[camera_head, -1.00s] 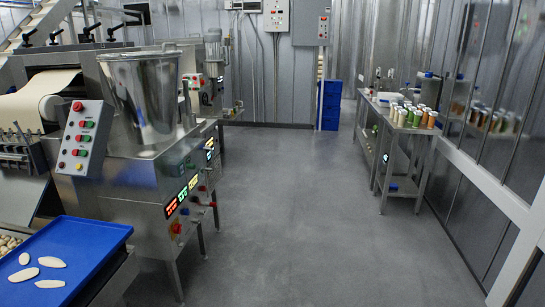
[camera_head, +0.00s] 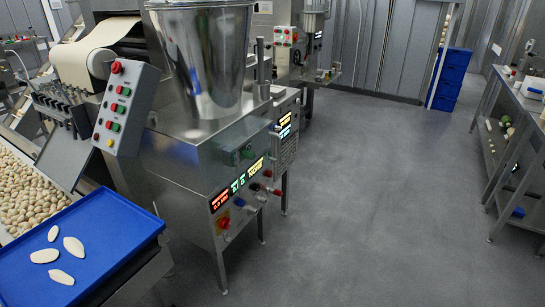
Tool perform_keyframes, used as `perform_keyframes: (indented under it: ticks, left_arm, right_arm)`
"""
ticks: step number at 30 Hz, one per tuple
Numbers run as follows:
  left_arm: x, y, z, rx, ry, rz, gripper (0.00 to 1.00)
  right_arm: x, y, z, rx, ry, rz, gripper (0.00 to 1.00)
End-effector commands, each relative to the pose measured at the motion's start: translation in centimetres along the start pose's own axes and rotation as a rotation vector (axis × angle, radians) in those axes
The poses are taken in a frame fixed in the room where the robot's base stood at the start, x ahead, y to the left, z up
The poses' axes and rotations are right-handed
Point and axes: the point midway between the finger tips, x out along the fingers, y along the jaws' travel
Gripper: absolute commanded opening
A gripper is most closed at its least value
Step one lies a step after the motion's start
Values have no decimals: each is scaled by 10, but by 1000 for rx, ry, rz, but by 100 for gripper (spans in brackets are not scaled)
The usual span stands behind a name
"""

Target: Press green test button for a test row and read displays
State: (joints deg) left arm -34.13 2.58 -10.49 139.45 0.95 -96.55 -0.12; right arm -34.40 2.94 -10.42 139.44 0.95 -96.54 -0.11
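A grey control panel (camera_head: 124,106) tilts on the front of the pasta machine at the left. It carries green buttons, including one near its middle (camera_head: 121,108), red buttons, a yellow button and a larger red knob on top. Lit displays (camera_head: 237,184) in red, green and yellow sit on the machine's side, with a white-blue one (camera_head: 284,126) further back. I cannot read their figures. Neither gripper is in view.
A blue tray (camera_head: 110,235) with several pale dough pieces sits at front left, beside a bed of filled pasta (camera_head: 25,195). A metal hopper (camera_head: 200,60) tops the machine. Blue crates (camera_head: 450,80) and a steel table (camera_head: 515,150) stand right. The middle floor is clear.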

Motion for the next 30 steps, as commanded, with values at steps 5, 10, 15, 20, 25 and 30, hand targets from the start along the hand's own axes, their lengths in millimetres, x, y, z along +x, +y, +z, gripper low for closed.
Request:
perform_keyframes:
  ticks: [5, 10, 15, 20, 25, 30]
  left_arm:
    - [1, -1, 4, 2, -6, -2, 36]
    - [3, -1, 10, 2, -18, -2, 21]
    - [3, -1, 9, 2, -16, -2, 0]
    - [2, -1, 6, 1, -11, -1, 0]
    - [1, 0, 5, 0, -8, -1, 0]
    - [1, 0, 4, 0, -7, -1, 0]
  right_arm:
    - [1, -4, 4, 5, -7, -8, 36]
    - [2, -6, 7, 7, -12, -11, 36]
    - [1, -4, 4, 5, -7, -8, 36]
    - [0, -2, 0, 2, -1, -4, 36]
    - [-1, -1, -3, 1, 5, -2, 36]
    - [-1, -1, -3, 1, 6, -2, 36]
